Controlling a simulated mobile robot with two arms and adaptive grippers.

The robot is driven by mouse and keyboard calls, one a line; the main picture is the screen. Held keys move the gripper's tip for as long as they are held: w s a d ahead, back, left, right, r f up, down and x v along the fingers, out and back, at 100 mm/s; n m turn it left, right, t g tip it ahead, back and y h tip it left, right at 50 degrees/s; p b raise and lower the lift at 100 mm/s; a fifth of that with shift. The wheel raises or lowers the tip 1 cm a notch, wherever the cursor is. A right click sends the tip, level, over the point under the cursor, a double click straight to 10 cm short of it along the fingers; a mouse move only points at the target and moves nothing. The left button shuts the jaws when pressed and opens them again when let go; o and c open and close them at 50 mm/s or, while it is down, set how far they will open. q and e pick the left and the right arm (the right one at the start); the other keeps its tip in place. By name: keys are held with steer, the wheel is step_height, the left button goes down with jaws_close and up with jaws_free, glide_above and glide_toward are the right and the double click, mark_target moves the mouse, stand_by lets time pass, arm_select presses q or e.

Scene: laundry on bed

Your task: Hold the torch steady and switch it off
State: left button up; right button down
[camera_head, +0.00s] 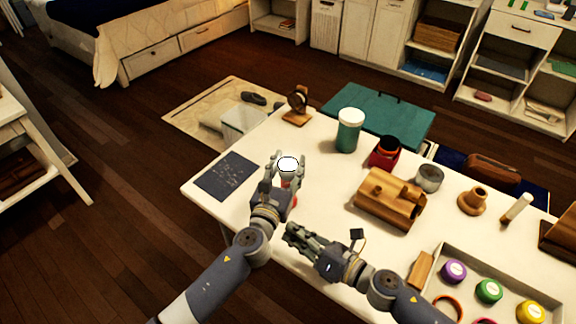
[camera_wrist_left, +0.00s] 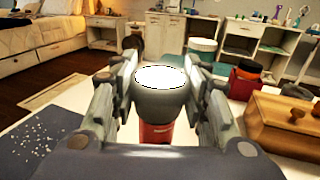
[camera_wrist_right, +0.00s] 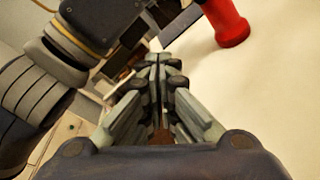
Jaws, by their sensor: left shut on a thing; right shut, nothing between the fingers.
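The torch has a bright white lens face (camera_head: 287,163), a grey head (camera_wrist_left: 160,102) and a red body (camera_wrist_left: 156,135). It stands upright near the front edge of the white table. My left gripper (camera_head: 288,172) is shut on the torch, a finger on each side of its head. My right gripper (camera_head: 291,234) is shut and empty, to the lower right of the torch and apart from it. In the right wrist view, the closed fingertips (camera_wrist_right: 160,66) are below and left of the red torch body (camera_wrist_right: 230,24). The switch cannot be made out.
The white table (camera_head: 330,178) carries a dark speckled mat (camera_head: 226,177) left of the torch. A teal jar (camera_head: 348,132), a red-and-black jar (camera_head: 385,152) and a wooden block (camera_head: 390,200) stand right of it. A tray with coloured lids (camera_head: 490,290) lies at lower right.

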steer(key=shift+w+a, duration=0.2)
steer(key=shift+w, duration=1.75)
steer(key=shift+w+a, duration=0.15)
steer(key=shift+w, duration=1.75)
steer(key=shift+w, duration=0.1)
steer(key=shift+w, duration=0.35)
steer(key=shift+w, duration=0.25)
steer(key=shift+s, duration=0.7)
steer(key=shift+s+d, duration=0.15)
steer(key=shift+s, duration=1.4)
steer(key=shift+s+d, duration=0.15)
steer(key=shift+s, duration=1.35)
